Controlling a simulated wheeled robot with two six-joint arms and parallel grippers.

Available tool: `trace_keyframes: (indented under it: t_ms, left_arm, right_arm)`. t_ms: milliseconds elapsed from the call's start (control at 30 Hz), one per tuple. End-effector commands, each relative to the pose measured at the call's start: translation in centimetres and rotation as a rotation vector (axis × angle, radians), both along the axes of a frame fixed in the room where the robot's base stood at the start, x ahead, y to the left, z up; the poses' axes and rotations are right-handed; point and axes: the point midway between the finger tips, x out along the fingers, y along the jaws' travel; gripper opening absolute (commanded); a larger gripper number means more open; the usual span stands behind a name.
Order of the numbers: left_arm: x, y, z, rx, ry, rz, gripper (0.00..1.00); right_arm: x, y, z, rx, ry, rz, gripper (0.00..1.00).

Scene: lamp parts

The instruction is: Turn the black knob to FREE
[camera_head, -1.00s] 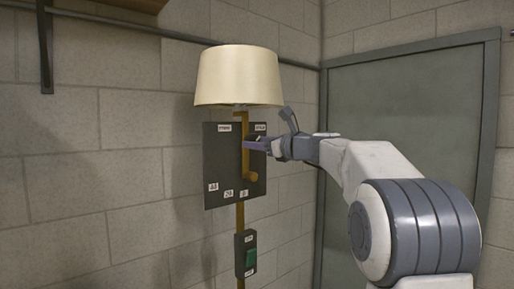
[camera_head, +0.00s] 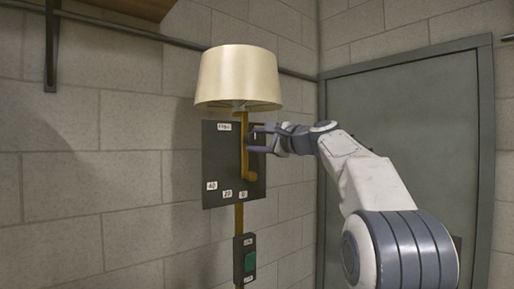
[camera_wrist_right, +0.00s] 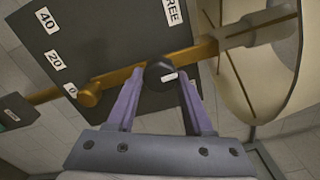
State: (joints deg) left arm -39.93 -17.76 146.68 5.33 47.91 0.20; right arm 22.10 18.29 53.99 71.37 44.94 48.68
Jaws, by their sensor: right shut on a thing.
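The black knob (camera_wrist_right: 158,74) has a white mark, pointing right in the right wrist view. It sits on the brass arm, in front of the dark panel (camera_head: 216,168). My right gripper (camera_wrist_right: 161,82) is shut on the knob, one purple finger on each side. In the head view, my right gripper (camera_head: 262,138) reaches the panel's upper right and hides the knob. The FREE label (camera_wrist_right: 173,12) is on the panel above the knob in the wrist view. My left gripper is not in view.
A cream lampshade (camera_head: 238,78) hangs just above the panel and is close to my right gripper in the wrist view. Labels 0, 20 and 40 run along the panel's lower edge. A switch box (camera_head: 245,258) with a green button is below.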

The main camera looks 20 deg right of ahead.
Motion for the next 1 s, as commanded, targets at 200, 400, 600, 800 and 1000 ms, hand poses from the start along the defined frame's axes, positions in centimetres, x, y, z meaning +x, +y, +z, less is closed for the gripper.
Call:
trace_keyframes:
  t_ms: [200,400,600,800,1000]
  left_arm:
    - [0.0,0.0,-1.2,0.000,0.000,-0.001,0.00]
    - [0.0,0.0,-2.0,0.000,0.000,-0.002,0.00]
    - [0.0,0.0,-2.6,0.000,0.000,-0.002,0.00]
    - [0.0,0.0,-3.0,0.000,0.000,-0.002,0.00]
    - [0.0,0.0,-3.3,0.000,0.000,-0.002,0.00]
  right_arm:
    - [0.0,0.0,-0.2,-0.195,-0.071,0.001,0.00]
    - [0.0,0.0,-0.1,-0.375,-0.135,0.000,0.00]
    - [0.0,0.0,-0.1,-0.551,-0.198,0.002,0.00]
    - [0.0,0.0,0.0,-0.709,-0.255,0.002,0.00]
    - [0.0,0.0,0.1,-0.832,-0.299,0.003,0.00]
